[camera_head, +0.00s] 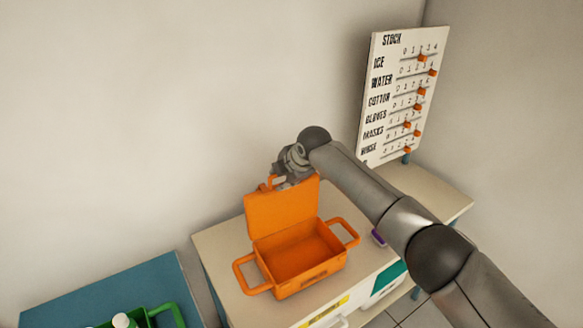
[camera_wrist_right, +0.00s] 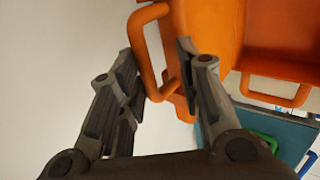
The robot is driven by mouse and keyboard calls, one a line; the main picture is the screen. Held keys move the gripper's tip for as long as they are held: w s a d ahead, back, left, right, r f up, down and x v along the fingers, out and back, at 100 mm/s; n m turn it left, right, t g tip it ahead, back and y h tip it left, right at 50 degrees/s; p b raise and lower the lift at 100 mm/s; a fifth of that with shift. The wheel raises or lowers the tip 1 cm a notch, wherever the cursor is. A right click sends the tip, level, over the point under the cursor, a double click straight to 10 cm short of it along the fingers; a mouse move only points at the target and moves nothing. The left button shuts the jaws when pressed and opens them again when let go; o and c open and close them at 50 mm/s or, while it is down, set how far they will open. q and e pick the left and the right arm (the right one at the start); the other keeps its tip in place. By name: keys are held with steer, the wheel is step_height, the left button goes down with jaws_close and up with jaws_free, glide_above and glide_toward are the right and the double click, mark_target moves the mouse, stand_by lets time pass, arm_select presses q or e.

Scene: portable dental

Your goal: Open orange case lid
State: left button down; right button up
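The orange case (camera_head: 300,262) stands on the cabinet top. Its lid (camera_head: 281,212) is raised, standing roughly upright at the back, and the inside looks empty. My right gripper (camera_head: 274,180) is at the lid's top edge, by the lid's handle (camera_head: 271,183). In the right wrist view, the two fingers of the gripper (camera_wrist_right: 160,70) are apart, with the orange lid handle (camera_wrist_right: 148,50) between them; a gap shows beside the handle, though I cannot tell whether one finger touches it. My left gripper is not in view.
The cabinet top (camera_head: 218,252) is pale, with bare room left of the case. A green case (camera_head: 165,310) with a white bottle (camera_head: 122,321) is on a blue surface (camera_head: 95,300) at lower left. A stock board (camera_head: 398,95) stands behind my right arm. A small purple item (camera_head: 378,238) lies right of the case.

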steer(key=v, duration=1.1)
steer(key=shift+r, duration=0.15)
